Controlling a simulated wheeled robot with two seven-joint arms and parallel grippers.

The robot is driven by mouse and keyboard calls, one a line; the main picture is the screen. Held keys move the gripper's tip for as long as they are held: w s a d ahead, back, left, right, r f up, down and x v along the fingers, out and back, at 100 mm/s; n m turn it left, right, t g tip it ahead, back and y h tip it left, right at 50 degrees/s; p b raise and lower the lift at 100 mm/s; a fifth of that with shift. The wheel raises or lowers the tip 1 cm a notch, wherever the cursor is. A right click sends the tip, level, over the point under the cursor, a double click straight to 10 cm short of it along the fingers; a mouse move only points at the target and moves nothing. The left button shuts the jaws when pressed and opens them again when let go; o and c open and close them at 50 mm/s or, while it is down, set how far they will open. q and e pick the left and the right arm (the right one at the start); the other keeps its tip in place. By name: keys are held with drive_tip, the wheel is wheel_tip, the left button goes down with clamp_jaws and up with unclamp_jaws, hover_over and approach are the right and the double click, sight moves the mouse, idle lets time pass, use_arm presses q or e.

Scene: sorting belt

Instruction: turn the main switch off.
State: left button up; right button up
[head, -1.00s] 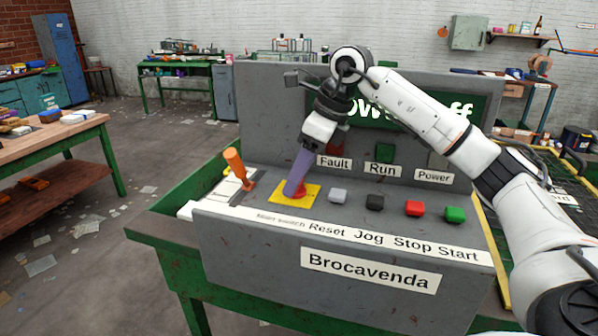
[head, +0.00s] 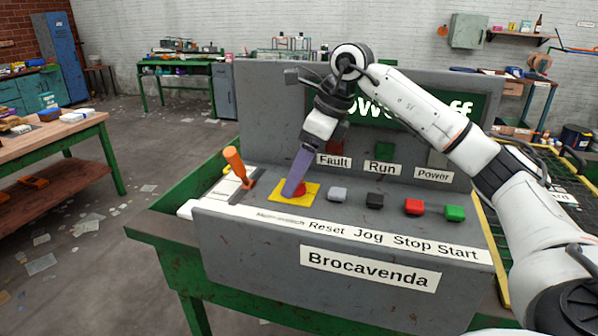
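The main switch (head: 301,189) is a red knob on a yellow plate (head: 283,197), at the left of the panel's row of controls. The label in front of it reads "Main switch", blurred. My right gripper (head: 290,190) comes down on the knob, its purple fingers tilted and covering much of it. The fingers overlap from this side, so I cannot tell whether they are closed on the knob. The knob's angle is hidden. The screen (head: 460,113) behind shows "owe" and "ff", with the middle covered by my arm. My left gripper is not in view.
An orange lever (head: 235,163) stands close left of the switch. Grey (head: 338,194), black (head: 375,200), red (head: 414,206) and green (head: 454,212) buttons line up to the right. The upright panel (head: 270,110) rises behind.

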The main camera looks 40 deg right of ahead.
drive_tip(key=v, duration=1)
drive_tip(key=shift+s, duration=0.1)
